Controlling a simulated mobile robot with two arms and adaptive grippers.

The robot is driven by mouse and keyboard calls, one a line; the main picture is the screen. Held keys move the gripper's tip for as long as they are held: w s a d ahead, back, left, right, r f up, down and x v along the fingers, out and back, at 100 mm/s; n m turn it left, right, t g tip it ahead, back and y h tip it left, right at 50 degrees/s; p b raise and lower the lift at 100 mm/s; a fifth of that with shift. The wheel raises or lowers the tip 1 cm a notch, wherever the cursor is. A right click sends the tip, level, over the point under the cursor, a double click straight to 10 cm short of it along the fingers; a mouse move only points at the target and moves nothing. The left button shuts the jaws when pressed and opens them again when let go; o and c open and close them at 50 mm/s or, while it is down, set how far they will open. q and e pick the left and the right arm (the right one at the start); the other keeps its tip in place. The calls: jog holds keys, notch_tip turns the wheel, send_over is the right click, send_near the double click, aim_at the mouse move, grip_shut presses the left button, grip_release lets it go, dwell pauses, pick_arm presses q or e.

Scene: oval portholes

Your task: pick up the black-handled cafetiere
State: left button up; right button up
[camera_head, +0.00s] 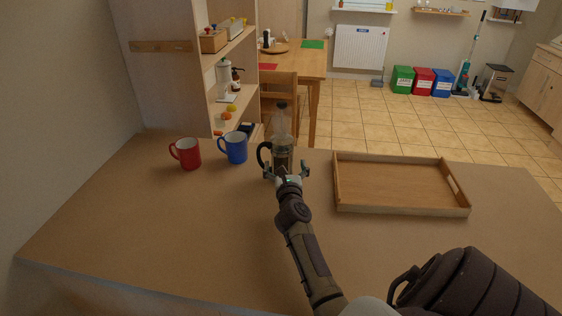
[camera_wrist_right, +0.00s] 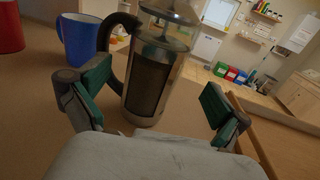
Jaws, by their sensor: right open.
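The cafetiere (camera_head: 283,153) stands upright near the far edge of the table, with its black handle (camera_head: 263,155) on the left. In the right wrist view the cafetiere (camera_wrist_right: 152,82) has a glass body with a dark inside and a metal frame, and its top is cut off. The handle (camera_wrist_right: 105,42) curves out towards the left finger. My right gripper (camera_head: 287,172) is open just in front of the cafetiere. In the wrist view the green-padded fingers of my gripper (camera_wrist_right: 154,98) stand apart, with the cafetiere beyond and between them. My left gripper is not in view.
A blue mug (camera_head: 235,147) and a red mug (camera_head: 187,153) stand left of the cafetiere. A wooden tray (camera_head: 400,208) lies to the right, its left wall fairly close to my gripper. The table front (camera_head: 170,235) is clear. A shelf unit (camera_head: 232,85) stands behind.

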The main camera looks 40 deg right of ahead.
jog(key=shift+w+d+f, duration=0.1)
jog(key=shift+w+d, duration=0.15)
jog(key=shift+w, duration=0.1)
jog(key=b+x, duration=0.1)
jog(key=x, duration=0.1)
jog(key=b+x, duration=0.2)
jog(key=x, duration=0.1)
jog(key=shift+w+a, duration=0.1)
jog(key=shift+a, duration=0.2)
jog(key=shift+w+d, duration=0.15)
jog(key=c, duration=1.8)
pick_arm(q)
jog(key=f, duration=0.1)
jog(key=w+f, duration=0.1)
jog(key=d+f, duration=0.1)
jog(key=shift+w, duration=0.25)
pick_arm(e)
jog(key=shift+r, duration=0.25)
jog(key=shift+c, duration=0.3)
